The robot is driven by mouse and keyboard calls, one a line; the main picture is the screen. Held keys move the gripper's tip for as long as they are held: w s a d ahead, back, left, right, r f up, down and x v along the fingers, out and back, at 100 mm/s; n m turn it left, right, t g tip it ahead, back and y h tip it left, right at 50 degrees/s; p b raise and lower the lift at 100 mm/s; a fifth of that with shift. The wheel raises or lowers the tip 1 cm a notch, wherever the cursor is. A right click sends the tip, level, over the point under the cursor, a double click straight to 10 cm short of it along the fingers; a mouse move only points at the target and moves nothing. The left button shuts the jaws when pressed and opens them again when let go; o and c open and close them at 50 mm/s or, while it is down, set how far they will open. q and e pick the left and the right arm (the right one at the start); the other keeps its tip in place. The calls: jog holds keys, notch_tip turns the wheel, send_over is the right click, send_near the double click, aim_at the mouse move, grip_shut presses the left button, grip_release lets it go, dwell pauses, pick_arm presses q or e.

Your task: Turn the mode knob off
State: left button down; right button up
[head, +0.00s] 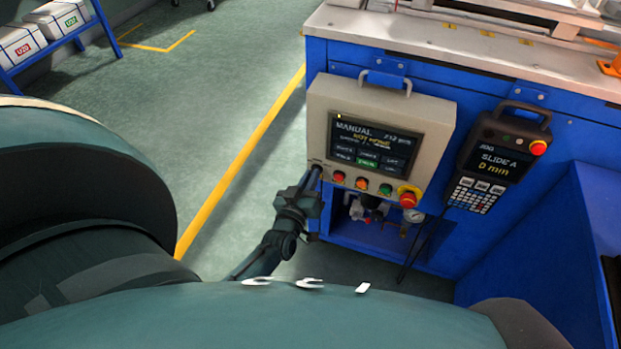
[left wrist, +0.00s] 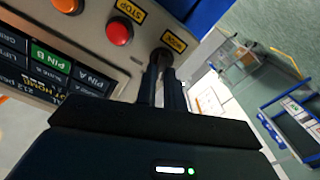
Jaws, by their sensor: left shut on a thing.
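The mode knob (left wrist: 162,57) is on the lower left corner of the beige control panel (head: 424,114), under a yellow MODE label (left wrist: 174,41) in the left wrist view. My left gripper (head: 314,178) reaches the panel's left edge. Its two fingers are closed around the knob in the left wrist view (left wrist: 163,75), and they hide most of it. The knob's angle cannot be made out. The panel screen (head: 370,145) reads MANUAL. My right gripper is not in view.
A red button (left wrist: 119,32) marked STOP is beside the knob. More buttons and a red emergency stop (head: 408,198) line the panel's bottom. A jog pendant (head: 497,160) hangs to the right on the blue machine (head: 450,80). Green floor is open at left.

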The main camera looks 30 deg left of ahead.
pick_arm(q)
jog(key=shift+a+n, duration=0.2)
jog(key=shift+n, duration=2.1)
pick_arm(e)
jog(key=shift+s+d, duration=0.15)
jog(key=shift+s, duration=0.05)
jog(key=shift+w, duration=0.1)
pick_arm(q)
jog(key=c, duration=1.5)
grip_release()
jog(key=shift+f, duration=0.1)
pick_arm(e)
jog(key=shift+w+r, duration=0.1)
